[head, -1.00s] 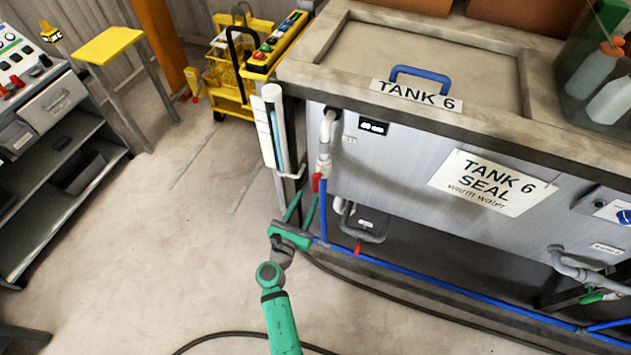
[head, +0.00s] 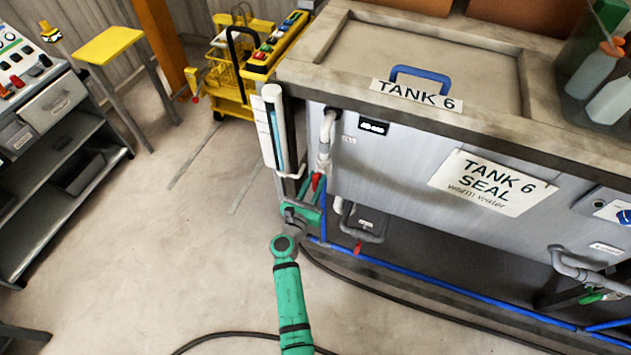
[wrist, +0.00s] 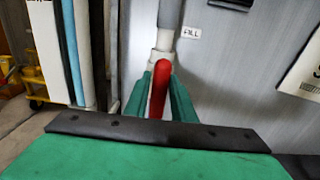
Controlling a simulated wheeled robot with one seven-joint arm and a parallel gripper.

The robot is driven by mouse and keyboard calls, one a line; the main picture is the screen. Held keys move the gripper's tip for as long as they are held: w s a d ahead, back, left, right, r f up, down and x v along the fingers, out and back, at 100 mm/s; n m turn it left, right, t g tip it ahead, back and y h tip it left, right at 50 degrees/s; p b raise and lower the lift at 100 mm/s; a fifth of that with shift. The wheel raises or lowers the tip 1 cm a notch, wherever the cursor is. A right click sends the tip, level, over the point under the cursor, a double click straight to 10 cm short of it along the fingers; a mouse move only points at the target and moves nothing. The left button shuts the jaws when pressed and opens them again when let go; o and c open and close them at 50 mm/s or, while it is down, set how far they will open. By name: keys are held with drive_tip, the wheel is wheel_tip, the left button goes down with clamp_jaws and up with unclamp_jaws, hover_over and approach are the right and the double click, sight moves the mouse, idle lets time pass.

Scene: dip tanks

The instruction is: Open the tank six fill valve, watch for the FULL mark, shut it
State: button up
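The tank 6 fill valve's red handle (head: 317,181) is on the pipe at the tank's left corner; it shows upright in the wrist view (wrist: 159,90), below a FILL label (wrist: 191,33). My gripper (head: 311,192) is at the handle. In the wrist view my gripper's green fingers (wrist: 159,97) stand on either side of the handle, with pale pipe visible between, so they look open. A white gauge (head: 273,130) with a blue strip hangs left of the pipe. I cannot make out a FULL mark. Tank 6 (head: 470,118) has its lid on.
A second red handle (head: 357,248) sits lower, by a grey drain pipe. Blue piping (head: 440,288) runs low along the tank front. A black hose (head: 400,294) lies on the floor. A yellow cart (head: 229,92) stands behind left.

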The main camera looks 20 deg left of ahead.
clamp_jaws()
drive_tip(key=shift+m, duration=0.3)
drive_tip(key=m, duration=0.3)
drive_tip(key=shift+d+m, duration=0.2)
drive_tip(key=shift+m, duration=0.1)
drive_tip(key=m, duration=0.4)
drive_tip(key=shift+d+f+m, duration=0.15)
drive_tip(key=shift+m, duration=0.15)
drive_tip(key=m, duration=0.4)
drive_tip(key=shift+d+f+m, duration=0.1)
drive_tip(key=shift+f+m, duration=0.05)
drive_tip(key=shift+m, duration=0.15)
drive_tip(key=shift+f+m, duration=0.2)
drive_tip(key=shift+m, duration=2)
